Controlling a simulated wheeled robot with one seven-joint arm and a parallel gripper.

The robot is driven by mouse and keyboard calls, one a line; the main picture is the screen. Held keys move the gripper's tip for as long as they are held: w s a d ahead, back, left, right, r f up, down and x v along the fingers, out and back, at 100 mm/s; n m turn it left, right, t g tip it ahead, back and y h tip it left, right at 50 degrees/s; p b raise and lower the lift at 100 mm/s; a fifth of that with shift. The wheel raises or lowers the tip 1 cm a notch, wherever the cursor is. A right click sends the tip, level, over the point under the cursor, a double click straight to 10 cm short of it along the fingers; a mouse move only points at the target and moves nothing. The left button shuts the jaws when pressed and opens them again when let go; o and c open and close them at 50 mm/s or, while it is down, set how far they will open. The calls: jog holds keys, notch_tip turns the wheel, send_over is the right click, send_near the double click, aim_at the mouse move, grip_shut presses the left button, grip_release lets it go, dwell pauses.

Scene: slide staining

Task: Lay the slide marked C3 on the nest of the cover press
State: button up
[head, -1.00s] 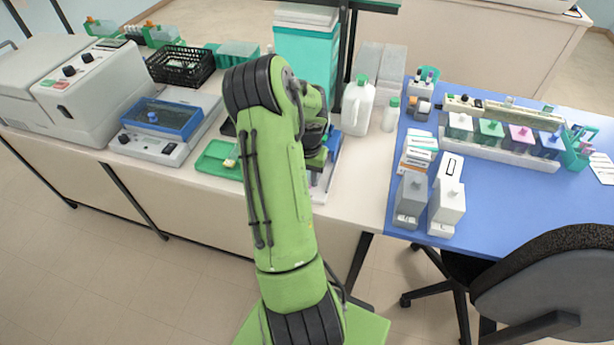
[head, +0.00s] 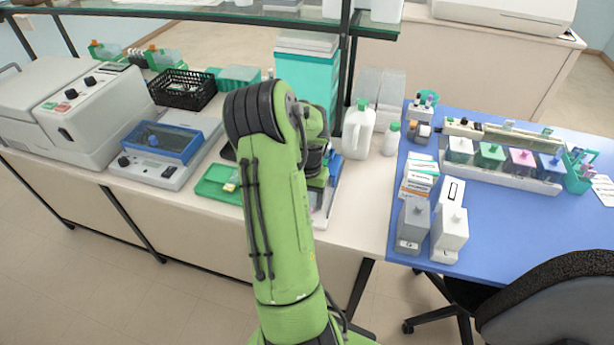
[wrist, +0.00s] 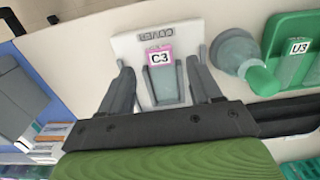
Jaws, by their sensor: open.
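The slide marked C3 (wrist: 161,80), with a pink label end, lies on the white cover press (wrist: 126,46) in the wrist view. It appears to sit in the grey nest (wrist: 181,77), between its side rails. The press bears the word COVER beyond the slide's label. My gripper (wrist: 162,85) is open, with one finger on each side of the slide and nest and a visible gap to the slide. In the head view my arm hides the slide and most of the press.
A green tray (wrist: 277,40) holding a slide marked U3 (wrist: 297,60) is right of the press in the wrist view. In the head view, a white jug (head: 357,130) and staining jars (head: 490,152) are to the right.

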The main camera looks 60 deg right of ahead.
notch_tip(320, 180, up, 14)
jog(key=p, duration=0.1)
jog(key=shift+a+p, duration=0.2)
jog(key=shift+p, duration=0.1)
